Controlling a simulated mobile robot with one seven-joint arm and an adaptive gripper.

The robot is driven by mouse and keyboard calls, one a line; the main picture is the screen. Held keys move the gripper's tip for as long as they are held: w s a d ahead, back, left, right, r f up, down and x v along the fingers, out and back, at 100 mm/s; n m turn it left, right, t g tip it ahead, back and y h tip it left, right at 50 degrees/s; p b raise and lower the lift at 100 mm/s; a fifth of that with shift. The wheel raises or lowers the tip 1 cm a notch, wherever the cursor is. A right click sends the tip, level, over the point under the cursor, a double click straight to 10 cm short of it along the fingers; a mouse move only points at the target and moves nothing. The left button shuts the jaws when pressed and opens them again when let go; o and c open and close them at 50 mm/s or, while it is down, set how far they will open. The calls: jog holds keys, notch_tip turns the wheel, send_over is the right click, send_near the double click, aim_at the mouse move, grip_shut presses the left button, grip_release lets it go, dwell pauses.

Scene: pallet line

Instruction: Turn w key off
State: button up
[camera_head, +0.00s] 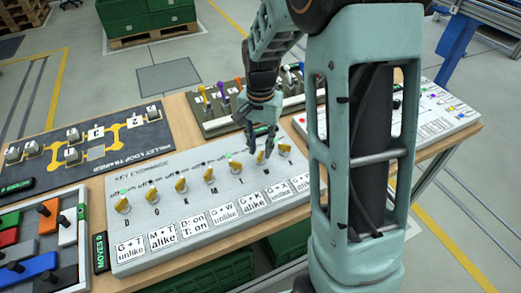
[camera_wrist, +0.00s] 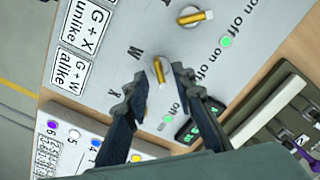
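The white key panel (camera_head: 150,190) lies on the table with a row of yellow keys, each with a letter below it. The W key (camera_wrist: 159,72) has a yellow handle on a round base, and the letter W is printed beside it in the wrist view. My gripper (camera_wrist: 160,78) is open, with one fingertip on either side of this key. I cannot tell if either finger touches it. In the head view my gripper (camera_head: 263,148) is low over the right end of the key row, and its fingers partly hide the keys there.
A neighbouring key (camera_wrist: 195,15) and a lit green lamp (camera_wrist: 226,41) are close by. A dark panel with coloured levers (camera_head: 215,112) stands behind, and a white panel with coloured dots (camera_head: 435,118) is at the right. Rule cards (camera_head: 130,249) lie along the front.

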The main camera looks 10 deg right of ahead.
jog(key=shift+f, duration=0.85)
jog(key=shift+c, duration=0.4)
grip_shut()
